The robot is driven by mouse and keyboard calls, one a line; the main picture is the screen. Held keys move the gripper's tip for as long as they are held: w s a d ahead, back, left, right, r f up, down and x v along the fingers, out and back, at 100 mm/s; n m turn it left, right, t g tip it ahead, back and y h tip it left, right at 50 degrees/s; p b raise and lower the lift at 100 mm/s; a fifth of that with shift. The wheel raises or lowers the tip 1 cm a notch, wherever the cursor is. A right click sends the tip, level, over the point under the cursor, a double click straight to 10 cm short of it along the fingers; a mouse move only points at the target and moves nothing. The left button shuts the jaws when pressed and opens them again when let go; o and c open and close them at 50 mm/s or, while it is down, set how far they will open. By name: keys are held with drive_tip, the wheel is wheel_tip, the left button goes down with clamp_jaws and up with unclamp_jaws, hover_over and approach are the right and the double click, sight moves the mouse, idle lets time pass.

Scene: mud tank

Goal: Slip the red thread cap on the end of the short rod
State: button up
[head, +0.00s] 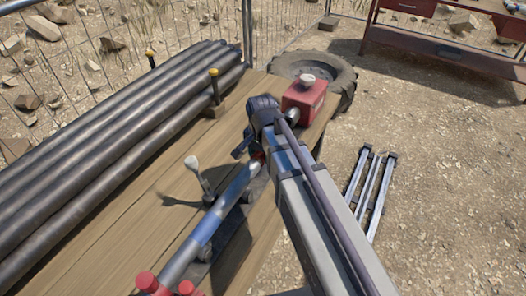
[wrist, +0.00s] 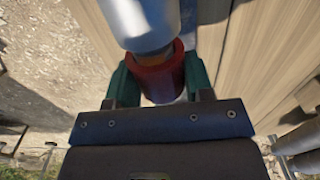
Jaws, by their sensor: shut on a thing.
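The short rod (head: 224,206), grey with a blue band, lies slanted along the table's right side, and its silver body (wrist: 143,20) fills the top of the wrist view. The red thread cap (wrist: 160,80) sits between the green fingers of my gripper (wrist: 160,74), which is shut on it. The cap is lined up at the rod's end. A tan end section of the rod shows at the cap's mouth; how deep it sits inside is hidden. In the head view only a sliver of red shows at the rod's far end, beside my wrist.
Long dark pipes (head: 110,135) lie on the left of the wooden table (head: 135,222), by yellow-topped posts. A clamp handle (head: 197,172) rises beside the rod. A red box (head: 304,100) stands beyond my wrist. Two red knobs (head: 147,282) are at the bottom edge.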

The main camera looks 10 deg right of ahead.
drive_tip(key=o, duration=0.8)
drive_tip(key=shift+o, duration=0.2)
wheel_tip(320, 180, up, 11)
drive_tip(key=p, duration=1.1)
drive_tip(key=shift+f, duration=0.1)
drive_tip(key=shift+n, duration=0.4)
drive_tip(key=s+d+n, duration=0.4)
drive_tip(key=s+n, duration=0.3)
drive_tip(key=s, duration=0.2)
drive_tip(key=shift+s+n, duration=0.25)
drive_tip(key=shift+n, duration=0.05)
